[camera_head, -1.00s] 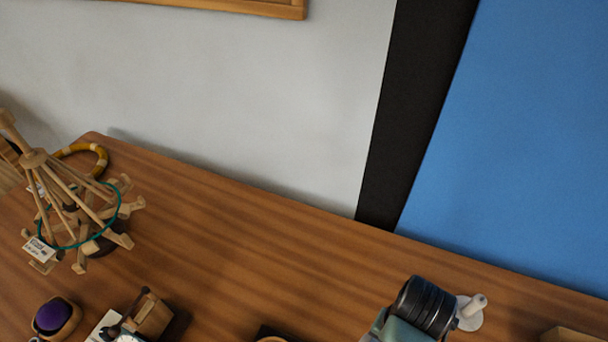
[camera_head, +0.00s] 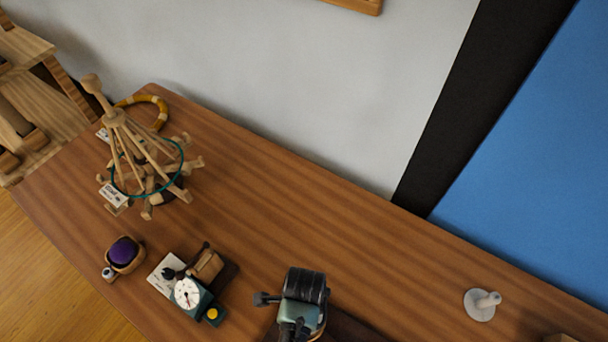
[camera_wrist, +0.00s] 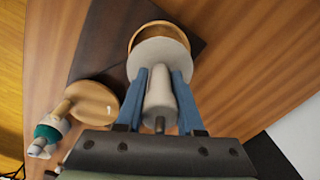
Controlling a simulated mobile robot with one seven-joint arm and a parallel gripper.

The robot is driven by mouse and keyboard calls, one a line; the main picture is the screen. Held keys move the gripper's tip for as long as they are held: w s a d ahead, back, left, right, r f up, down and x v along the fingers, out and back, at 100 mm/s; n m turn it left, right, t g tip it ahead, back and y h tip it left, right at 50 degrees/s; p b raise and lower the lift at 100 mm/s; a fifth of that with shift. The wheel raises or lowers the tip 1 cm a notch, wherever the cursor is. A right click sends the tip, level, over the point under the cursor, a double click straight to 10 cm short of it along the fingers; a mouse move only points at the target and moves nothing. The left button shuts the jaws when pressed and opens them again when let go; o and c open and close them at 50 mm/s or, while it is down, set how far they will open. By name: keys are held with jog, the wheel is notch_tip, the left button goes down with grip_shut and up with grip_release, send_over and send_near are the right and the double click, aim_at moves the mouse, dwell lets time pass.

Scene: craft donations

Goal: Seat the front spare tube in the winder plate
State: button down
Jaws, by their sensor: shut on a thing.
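My gripper (camera_wrist: 160,78) is shut on a grey tube (camera_wrist: 160,100) with a round flange (camera_wrist: 157,55), between two blue fingers in the wrist view. Just beyond the flange is a round wooden plate with a raised rim (camera_wrist: 160,26), on a dark board (camera_wrist: 110,40). The flange covers part of the plate; I cannot tell whether they touch. In the head view my gripper (camera_head: 302,325) is at the bottom centre, its fingers and tube hidden. Another pale tube with a flange (camera_head: 482,304) stands on the table at the right.
A wooden yarn swift (camera_head: 140,160) stands at the left, with a yellow ring (camera_head: 153,105) behind it. A purple ball in a holder (camera_head: 123,252) and a dial device (camera_head: 187,294) are left of my gripper. The table's middle is clear.

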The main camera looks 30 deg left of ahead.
jog(key=shift+s+f+b, duration=0.15)
jog(key=shift+f+b, duration=2.6)
jog(key=shift+b, duration=0.2)
jog(key=shift+f, duration=0.6)
jog(key=shift+c, duration=2.2)
grip_release()
notch_tip(320, 180, up, 13)
